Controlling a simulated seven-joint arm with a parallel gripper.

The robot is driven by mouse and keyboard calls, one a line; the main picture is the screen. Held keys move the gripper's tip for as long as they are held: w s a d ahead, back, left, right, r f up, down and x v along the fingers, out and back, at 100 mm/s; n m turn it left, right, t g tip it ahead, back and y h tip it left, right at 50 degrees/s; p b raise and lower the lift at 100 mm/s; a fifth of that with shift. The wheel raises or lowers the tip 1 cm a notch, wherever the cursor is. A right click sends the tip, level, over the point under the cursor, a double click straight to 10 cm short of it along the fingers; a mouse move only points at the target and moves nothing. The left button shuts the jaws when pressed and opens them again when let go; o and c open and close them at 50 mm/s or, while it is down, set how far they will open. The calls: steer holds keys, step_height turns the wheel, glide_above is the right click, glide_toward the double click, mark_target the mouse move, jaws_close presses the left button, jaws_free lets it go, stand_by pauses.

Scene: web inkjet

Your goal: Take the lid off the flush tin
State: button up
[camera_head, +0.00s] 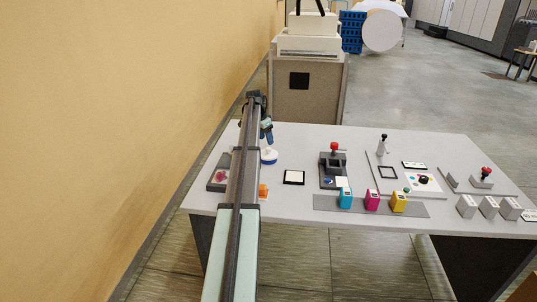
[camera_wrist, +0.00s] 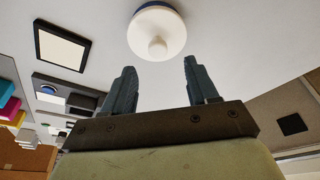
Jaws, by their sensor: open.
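The flush tin (camera_head: 269,160) is a small round tin with a white top and a blue lower part, standing on the table near its left end. In the wrist view its round white lid (camera_wrist: 145,38) with a central knob (camera_wrist: 157,46) fills the top middle, and a blue edge shows behind it. The lid sits on the tin. My gripper (camera_wrist: 159,68) is open and empty, its two fingers apart and pointing toward the tin without touching it. In the head view my gripper (camera_head: 267,133) is just behind the tin, partly hidden by my arm.
A grey tray (camera_head: 218,184) lies left of my arm. A black-framed white pad (camera_head: 294,177) lies to the right, then a black press (camera_head: 333,168) and cyan, magenta and yellow cartridges (camera_head: 371,201).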

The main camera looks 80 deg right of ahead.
mark_target(269, 148)
steer(key=shift+a+x, duration=0.2)
steer(key=shift+x, duration=2.5)
steer(key=shift+c, duration=0.3)
jaws_close()
